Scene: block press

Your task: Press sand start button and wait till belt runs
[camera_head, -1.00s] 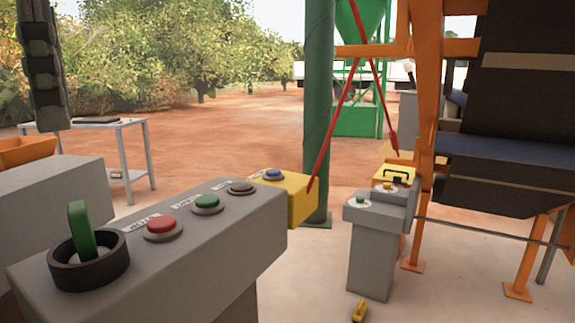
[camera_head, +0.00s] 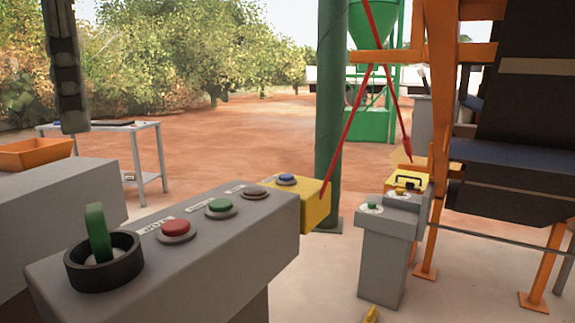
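A grey control console (camera_head: 210,250) fills the lower middle. Its sloping top carries a green lever switch (camera_head: 97,232) in a black ring, a red button (camera_head: 176,229), a green button (camera_head: 219,206) and a brownish-grey button (camera_head: 255,193). My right gripper is out of view.
A smaller grey pedestal (camera_head: 383,265) with a green button (camera_head: 372,206) stands right of a green post (camera_head: 328,100). An orange-framed conveyor belt (camera_head: 520,115) is at the right. A table (camera_head: 135,130) and orange tray (camera_head: 35,154) are at the left.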

